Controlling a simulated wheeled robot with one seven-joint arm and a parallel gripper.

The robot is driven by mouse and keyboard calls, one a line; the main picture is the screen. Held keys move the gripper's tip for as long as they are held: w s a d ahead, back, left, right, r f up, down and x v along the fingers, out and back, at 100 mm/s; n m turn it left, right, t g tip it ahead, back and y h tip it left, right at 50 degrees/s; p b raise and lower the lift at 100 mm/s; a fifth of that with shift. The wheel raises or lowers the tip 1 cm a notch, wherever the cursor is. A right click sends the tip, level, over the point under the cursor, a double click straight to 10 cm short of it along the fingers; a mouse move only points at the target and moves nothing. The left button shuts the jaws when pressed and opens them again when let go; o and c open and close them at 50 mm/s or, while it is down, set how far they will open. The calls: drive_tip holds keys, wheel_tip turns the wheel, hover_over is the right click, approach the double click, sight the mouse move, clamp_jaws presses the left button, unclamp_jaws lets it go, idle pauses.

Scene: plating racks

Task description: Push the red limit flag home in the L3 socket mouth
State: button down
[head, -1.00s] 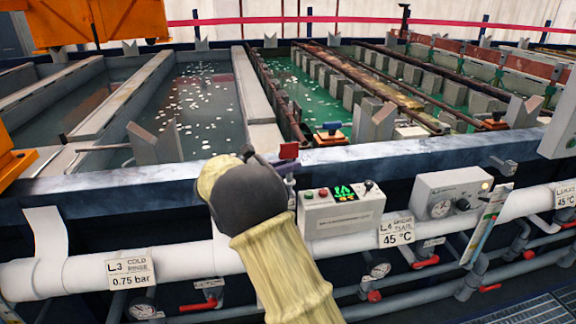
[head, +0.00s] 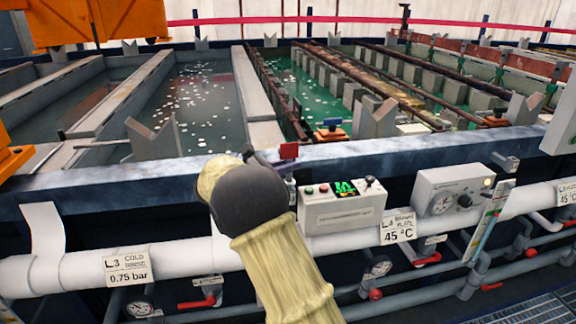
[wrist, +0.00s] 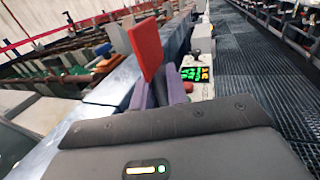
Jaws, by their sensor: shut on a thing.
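The red limit flag (head: 289,150) is a small flat red plate. It stands up at the front rim of the tanks, just left of the grey control box. In the wrist view the flag (wrist: 146,48) rises from between the purple fingers of my gripper (wrist: 164,90), which is shut on its lower part. In the head view my gripper (head: 284,168) is mostly hidden behind its own dark wrist and yellow sleeve. The L3 socket mouth cannot be made out; my gripper hides the flag's lower end. An L3 cold rinse sign (head: 127,265) hangs on the white pipe at left.
The grey control box (head: 341,205) with buttons and a green display stands close right of my gripper. The blue-grey tank rim (head: 120,182) runs across behind it. A white pipe (head: 190,262) runs below. A gauge box (head: 450,190) is further right. Dark grating floor (wrist: 265,70) is open.

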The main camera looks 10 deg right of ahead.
drive_tip(key=shift+f+b, duration=0.85)
drive_tip(key=shift+b, duration=0.15)
drive_tip(key=c, duration=1.3)
unclamp_jaws()
drive_tip(key=b+v, duration=0.1)
drive_tip(key=v, duration=1.6)
drive_tip(key=shift+a, duration=0.2)
drive_tip(key=shift+d, duration=0.1)
